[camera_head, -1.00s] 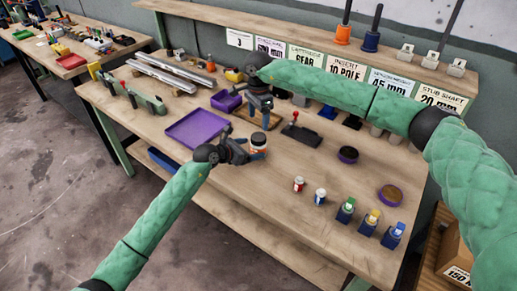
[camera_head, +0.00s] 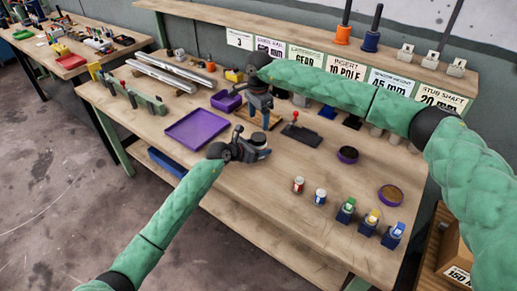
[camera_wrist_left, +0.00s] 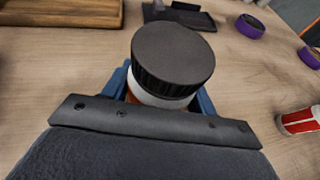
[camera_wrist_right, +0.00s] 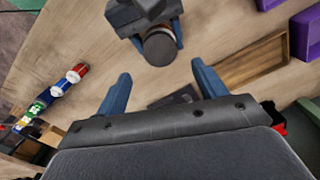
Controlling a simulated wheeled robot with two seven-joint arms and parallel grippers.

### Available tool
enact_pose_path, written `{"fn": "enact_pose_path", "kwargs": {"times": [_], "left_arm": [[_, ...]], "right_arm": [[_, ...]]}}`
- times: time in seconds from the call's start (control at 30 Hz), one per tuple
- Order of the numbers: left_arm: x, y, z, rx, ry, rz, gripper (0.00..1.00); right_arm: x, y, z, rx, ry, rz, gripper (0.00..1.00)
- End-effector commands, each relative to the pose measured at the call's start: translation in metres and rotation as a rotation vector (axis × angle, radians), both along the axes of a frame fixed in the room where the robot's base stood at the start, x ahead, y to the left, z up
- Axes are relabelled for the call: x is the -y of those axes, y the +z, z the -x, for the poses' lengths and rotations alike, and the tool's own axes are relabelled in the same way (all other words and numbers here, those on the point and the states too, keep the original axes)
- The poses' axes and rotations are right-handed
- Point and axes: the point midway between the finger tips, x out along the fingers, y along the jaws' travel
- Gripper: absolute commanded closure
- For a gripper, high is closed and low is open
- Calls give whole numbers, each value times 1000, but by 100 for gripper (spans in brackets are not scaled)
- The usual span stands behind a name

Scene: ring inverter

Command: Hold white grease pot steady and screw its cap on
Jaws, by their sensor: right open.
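The white grease pot (camera_wrist_left: 163,101) stands upright on the bench with its black cap (camera_wrist_left: 173,52) on top; an orange patch shows low on the pot. In the head view the cap (camera_head: 258,139) shows just beyond my left gripper (camera_head: 253,152). In the left wrist view the blue fingers lie close against both sides of the pot below the cap, and the gripper looks shut on it. Whether the cap is threaded down, I cannot tell. My right gripper (camera_wrist_right: 160,90) is open and empty, apart from the pot and cap.
A purple tray (camera_head: 196,129) lies left of the pot. A wooden tray (camera_wrist_right: 252,62) and a dark stand with a red knob (camera_head: 300,133) are near. Small cans (camera_head: 299,185) and bottles stand toward the front right.

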Motion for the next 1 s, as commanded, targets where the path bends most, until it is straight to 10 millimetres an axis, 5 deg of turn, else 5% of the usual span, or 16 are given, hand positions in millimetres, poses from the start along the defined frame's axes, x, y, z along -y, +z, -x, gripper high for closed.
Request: {"fn": "enact_pose_path", "kwargs": {"times": [0.03,0.2,0.4,1.0], "left_arm": [[0,0,0,0,0,0,66],[0,0,0,0,0,0,99],[0,0,0,0,0,0,100],[0,0,0,0,0,0,100]], "right_arm": [[0,0,0,0,0,0,30],[0,1,0,1,0,0,30],[5,15,-7,24,3,23,30],[0,0,0,0,-392,0,30]]}}
